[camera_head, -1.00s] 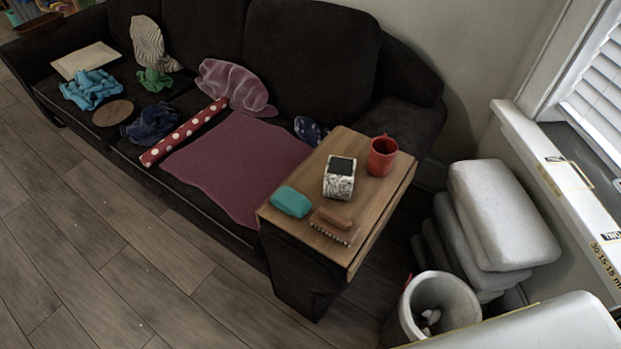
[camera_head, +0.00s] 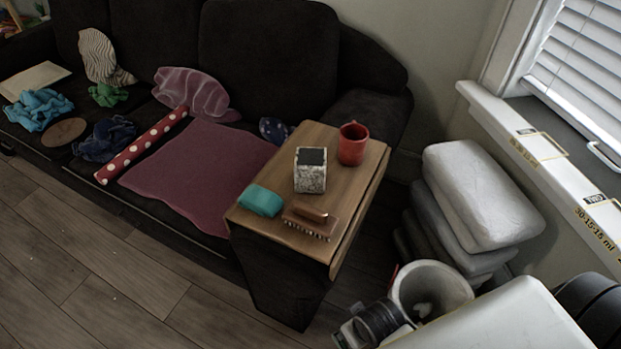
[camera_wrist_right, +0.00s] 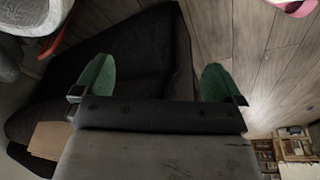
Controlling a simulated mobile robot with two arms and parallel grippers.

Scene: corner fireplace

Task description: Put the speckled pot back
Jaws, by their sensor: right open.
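The speckled pot (camera_head: 310,170) is a small, square, black-and-white mottled pot with a dark top. It stands upright on the wooden board (camera_head: 345,225) over the sofa arm, apart from any gripper. My right gripper (camera_wrist_right: 155,80) is open and empty in the right wrist view, its green fingertips wide apart. In the head view my white right arm (camera_head: 490,325) comes in at the lower right, below the board and in front of the bin. My left gripper is not in view.
A red mug (camera_head: 352,144), a teal block (camera_head: 261,201) and a brush (camera_head: 311,221) share the board. A white bin (camera_head: 432,285) and stacked grey cushions (camera_head: 480,195) stand right of it. The windowsill (camera_head: 535,155) carries yellow-outlined labels. Cloths lie on the sofa (camera_head: 265,50).

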